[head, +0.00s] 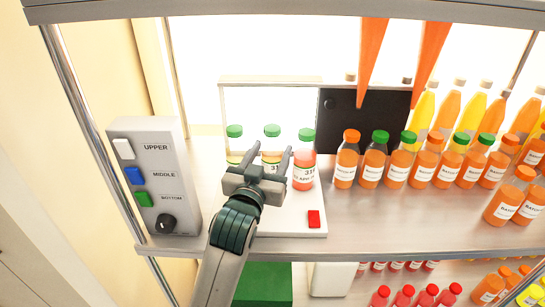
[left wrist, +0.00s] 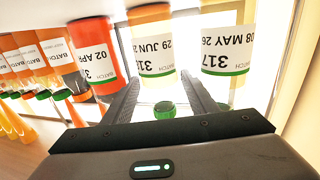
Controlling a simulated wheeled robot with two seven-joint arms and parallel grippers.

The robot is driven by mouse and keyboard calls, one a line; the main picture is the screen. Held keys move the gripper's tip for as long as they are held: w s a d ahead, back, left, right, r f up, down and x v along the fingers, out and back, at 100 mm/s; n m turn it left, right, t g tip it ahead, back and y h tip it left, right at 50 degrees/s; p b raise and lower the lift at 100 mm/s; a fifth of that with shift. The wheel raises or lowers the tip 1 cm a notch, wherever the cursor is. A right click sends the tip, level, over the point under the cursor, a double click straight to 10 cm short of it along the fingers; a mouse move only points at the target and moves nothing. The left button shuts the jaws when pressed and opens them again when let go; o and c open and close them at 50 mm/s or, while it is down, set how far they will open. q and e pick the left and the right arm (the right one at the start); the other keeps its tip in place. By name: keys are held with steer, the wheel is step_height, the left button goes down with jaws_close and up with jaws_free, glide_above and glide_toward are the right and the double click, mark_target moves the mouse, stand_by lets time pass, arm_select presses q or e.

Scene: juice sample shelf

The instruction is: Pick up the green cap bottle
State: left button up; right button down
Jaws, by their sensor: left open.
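Three green-capped bottles stand in a row on a white stand. The left one (head: 234,143) is pale, the middle one (head: 271,141) has a yellowish look, and the right one (head: 304,165) is red-orange. My left gripper (head: 270,160) is open, with its fingers reaching to either side of the middle bottle. In the left wrist view the middle bottle (left wrist: 152,50), labelled 29 JUN, shows between the fingers, its green cap (left wrist: 165,109) nearer the palm. The red-orange bottle (left wrist: 92,50) and the 08 MAY bottle (left wrist: 228,45) flank it. Contact is not clear. My right gripper is not in view.
A grey control box (head: 157,180) with buttons stands left. A red button (head: 314,219) is on the white stand (head: 290,222). Orange bottles (head: 371,165) crowd the shelf to the right, near a black panel (head: 380,118). A shelf (head: 270,10) hangs above.

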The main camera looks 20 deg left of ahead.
mark_target(271, 131)
arm_select(q)
steer(key=shift+w, duration=0.1)
steer(key=c, duration=1)
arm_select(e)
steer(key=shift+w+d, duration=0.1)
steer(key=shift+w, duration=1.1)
arm_select(q)
steer(key=shift+r, duration=0.15)
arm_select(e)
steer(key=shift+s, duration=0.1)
